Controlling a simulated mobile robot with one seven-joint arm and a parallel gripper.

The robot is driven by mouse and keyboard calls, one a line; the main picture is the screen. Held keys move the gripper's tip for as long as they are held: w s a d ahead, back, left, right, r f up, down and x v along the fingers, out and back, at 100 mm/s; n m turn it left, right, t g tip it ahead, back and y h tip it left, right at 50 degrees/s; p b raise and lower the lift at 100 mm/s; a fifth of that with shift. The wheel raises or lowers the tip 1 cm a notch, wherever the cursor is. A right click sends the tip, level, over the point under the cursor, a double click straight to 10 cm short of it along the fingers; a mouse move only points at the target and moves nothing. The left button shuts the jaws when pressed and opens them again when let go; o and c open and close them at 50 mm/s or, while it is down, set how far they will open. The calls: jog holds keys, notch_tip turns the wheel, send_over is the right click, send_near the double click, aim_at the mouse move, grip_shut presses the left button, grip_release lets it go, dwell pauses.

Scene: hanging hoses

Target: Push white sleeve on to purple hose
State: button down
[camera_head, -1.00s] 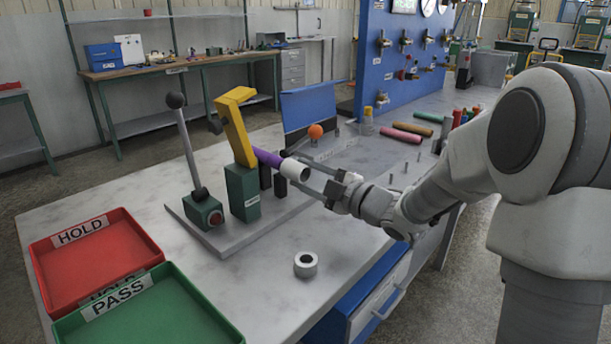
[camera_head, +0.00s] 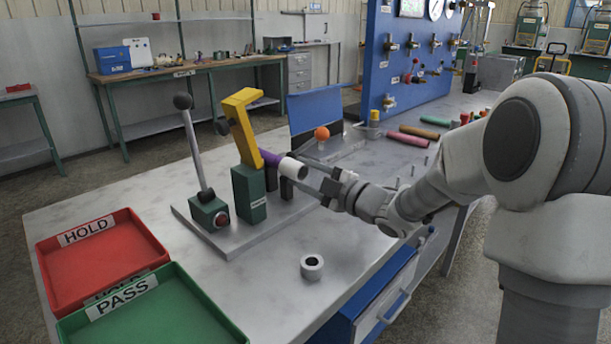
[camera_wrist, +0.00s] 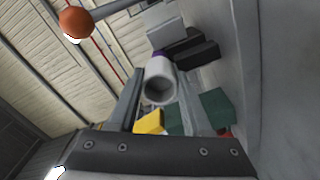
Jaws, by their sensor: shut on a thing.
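My gripper (camera_head: 300,174) is shut on the sleeve from the side away from the clamp. In the wrist view the white sleeve (camera_wrist: 160,82) shows its open end between the fingers, with a bit of purple hose (camera_wrist: 160,53) behind it. How deep the hose sits inside is hidden.
A loose white ring (camera_head: 312,266) lies on the table in front. A lever with a dark knob (camera_head: 183,101) stands left of the clamp. An orange ball (camera_head: 321,133) is behind the sleeve. Red (camera_head: 62,280) and green (camera_head: 190,312) trays are at the front left.

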jog(key=shift+w+a, duration=0.25)
jog(key=shift+a, duration=0.05)
jog(key=shift+s+d, duration=0.1)
jog(key=shift+d, duration=0.05)
jog(key=shift+v, duration=1.15)
jog(key=shift+b+x, duration=0.45)
jog(key=shift+x, duration=0.75)
dwell(1.4)
jog(key=shift+c, duration=1.3)
grip_release()
jog(key=p+v, duration=0.3)
jog(key=v, duration=1.4)
jog(key=shift+s+d+p, duration=0.1)
jog(key=shift+d+p, duration=0.1)
jog(key=shift+p, duration=0.2)
